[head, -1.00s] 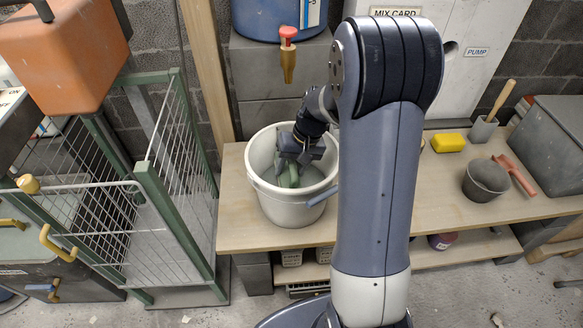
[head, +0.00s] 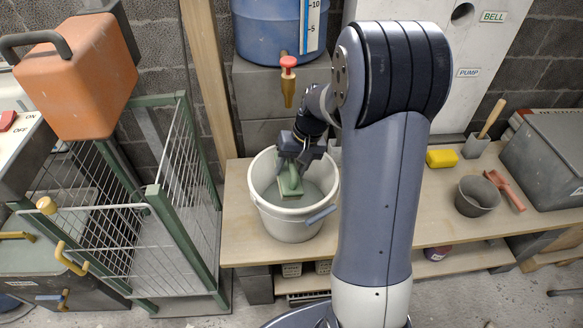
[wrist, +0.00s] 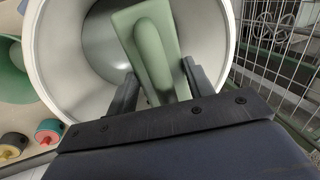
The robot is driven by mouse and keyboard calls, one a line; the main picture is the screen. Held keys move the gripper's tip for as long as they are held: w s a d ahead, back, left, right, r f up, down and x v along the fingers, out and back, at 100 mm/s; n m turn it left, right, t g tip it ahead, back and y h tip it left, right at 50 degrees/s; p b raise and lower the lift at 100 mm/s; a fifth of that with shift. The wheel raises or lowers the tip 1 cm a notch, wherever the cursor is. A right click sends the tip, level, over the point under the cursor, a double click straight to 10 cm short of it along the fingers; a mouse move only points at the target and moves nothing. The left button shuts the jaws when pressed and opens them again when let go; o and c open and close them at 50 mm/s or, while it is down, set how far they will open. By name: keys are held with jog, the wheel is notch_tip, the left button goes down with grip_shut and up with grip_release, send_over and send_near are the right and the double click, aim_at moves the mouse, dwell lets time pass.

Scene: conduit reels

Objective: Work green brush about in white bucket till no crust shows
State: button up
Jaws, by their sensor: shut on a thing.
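The white bucket (head: 263,195) stands upright on the wooden bench, and its rim and inner wall fill much of the wrist view (wrist: 58,45). My gripper (head: 291,163) reaches down into its mouth, shut on the handle of the green brush (head: 290,186). In the wrist view the brush (wrist: 148,45) lies between both fingers, its flat block inside the bucket. The inner wall looks pale and clean where seen. The floor shows as smooth grey, and I cannot tell crust from shading there. The brush and gripper hide part of the floor.
A blue tank (head: 270,35) with a red-handled tap (head: 288,75) stands behind the bucket. A wire cage (head: 180,240) is close on the left. A yellow sponge (head: 441,158), dark pot (head: 477,197) and grey box (head: 550,160) are on the bench at right.

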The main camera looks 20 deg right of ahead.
jog(key=shift+r+p, duration=2.2)
jog(key=shift+r, duration=1)
notch_tip(320, 180, up, 5)
jog(key=p, duration=0.4)
